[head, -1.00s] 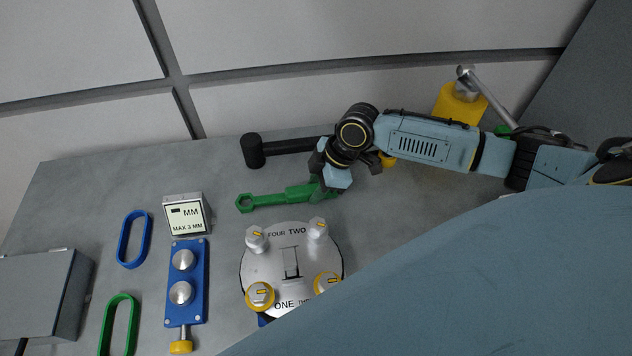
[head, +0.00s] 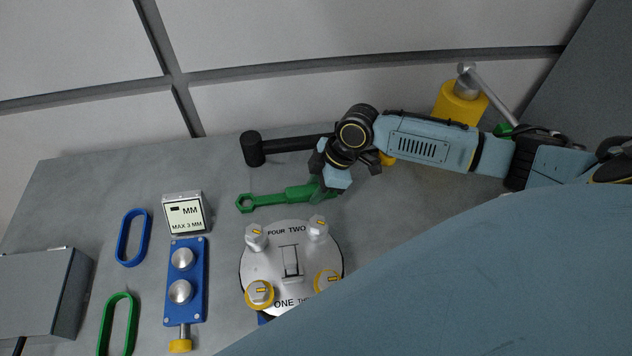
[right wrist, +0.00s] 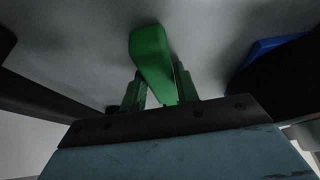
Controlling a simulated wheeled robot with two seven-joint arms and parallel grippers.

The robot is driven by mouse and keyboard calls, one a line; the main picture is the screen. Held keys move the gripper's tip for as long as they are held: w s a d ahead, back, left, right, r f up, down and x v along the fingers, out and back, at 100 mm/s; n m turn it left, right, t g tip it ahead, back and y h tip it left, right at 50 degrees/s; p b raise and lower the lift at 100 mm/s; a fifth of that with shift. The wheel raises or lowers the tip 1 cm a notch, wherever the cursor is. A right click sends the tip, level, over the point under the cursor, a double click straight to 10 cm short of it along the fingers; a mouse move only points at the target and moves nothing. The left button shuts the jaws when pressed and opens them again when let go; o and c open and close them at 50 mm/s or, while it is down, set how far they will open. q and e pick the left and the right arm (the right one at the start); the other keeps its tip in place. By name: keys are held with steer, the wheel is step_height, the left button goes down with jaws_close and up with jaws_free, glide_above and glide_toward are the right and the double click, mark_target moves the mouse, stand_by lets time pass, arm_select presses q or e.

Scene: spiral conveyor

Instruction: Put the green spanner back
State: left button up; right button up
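The green spanner (head: 265,199) lies across the grey bench behind the round dial plate, its ring end to the left. My right gripper (head: 325,187) is at the spanner's right end, low over the bench, and partly hides it. In the right wrist view the spanner's green handle (right wrist: 152,58) runs between the two fingers (right wrist: 158,88), which appear to press on its sides. Whether the spanner is clear of the bench cannot be told. My left gripper is not in view.
The round plate (head: 292,252) with several bolts stands in front of the spanner. A black hammer-like tool (head: 254,149) lies behind it. To the left are a blue loop (head: 133,237), a green loop (head: 118,322), a gauge box (head: 187,213) and a blue block (head: 185,280).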

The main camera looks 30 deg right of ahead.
steer(key=o, duration=0.4)
steer(key=shift+o, duration=0.2)
steer(key=v, duration=1.3)
steer(key=shift+r+p, duration=0.2)
steer(key=shift+p, duration=0.1)
steer(key=shift+s+d, duration=0.1)
steer(key=shift+d, duration=0.05)
